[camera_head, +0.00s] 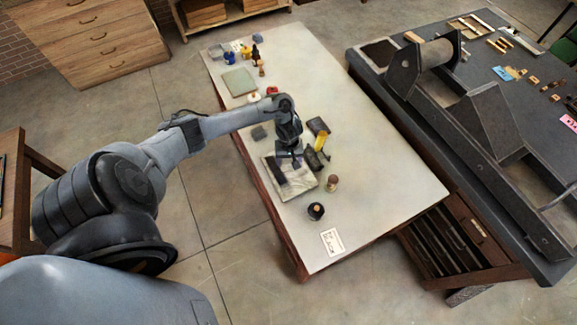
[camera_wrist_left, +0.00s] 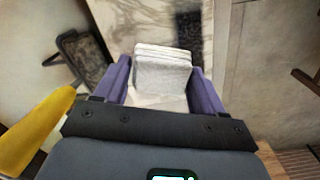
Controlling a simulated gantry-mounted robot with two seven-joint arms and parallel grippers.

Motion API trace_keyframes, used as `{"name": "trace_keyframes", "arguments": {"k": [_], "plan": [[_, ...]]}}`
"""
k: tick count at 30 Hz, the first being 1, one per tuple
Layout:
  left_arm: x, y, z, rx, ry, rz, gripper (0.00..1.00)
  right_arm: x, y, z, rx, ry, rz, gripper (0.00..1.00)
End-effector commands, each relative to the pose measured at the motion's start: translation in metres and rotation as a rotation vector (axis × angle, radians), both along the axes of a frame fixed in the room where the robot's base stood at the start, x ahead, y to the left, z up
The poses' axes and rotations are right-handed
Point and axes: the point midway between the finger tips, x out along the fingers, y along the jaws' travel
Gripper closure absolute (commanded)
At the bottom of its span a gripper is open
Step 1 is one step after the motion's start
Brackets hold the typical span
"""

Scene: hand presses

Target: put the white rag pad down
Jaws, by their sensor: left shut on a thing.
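The white rag pad (camera_wrist_left: 162,78) is a folded, layered pale cloth between the two purple fingers of my left gripper (camera_wrist_left: 164,84) in the left wrist view. My left gripper also shows in the head view (camera_head: 291,160), above the marbled slab (camera_head: 299,190) on the pale table. In the head view the pad is too small or hidden to make out. The slab, with a dark speckled patch, also shows below the pad in the left wrist view (camera_wrist_left: 140,18). Whether the pad touches anything below is unclear. My right gripper is out of view.
Beside the slab stand a yellow object (camera_head: 320,141), dark blocks, a brown jar (camera_head: 332,183) and a black jar (camera_head: 316,211). A printed card (camera_head: 332,242) lies near the table's front edge. A large press (camera_head: 465,120) stands right. The table's right half (camera_head: 395,185) is clear.

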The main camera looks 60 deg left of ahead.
Motion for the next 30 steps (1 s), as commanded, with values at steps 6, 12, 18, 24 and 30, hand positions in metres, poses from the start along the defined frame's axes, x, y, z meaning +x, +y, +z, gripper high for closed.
{"name": "trace_keyframes", "arguments": {"k": [6, 12, 18, 24, 30], "plan": [[-0.001, 0.004, -0.008, -0.001, 0.000, 0.001, 0.59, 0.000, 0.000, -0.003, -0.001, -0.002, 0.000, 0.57], [-0.001, 0.003, -0.034, -0.002, 0.001, 0.001, 0.59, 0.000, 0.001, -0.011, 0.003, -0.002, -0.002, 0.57], [0.000, 0.003, -0.042, 0.000, -0.001, 0.000, 0.59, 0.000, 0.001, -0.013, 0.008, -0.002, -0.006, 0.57], [0.000, 0.003, -0.042, 0.000, -0.001, 0.000, 0.59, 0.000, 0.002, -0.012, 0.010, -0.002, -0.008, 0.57], [-0.001, 0.003, -0.045, 0.000, 0.000, 0.001, 0.18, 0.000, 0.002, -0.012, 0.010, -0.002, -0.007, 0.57]]}}
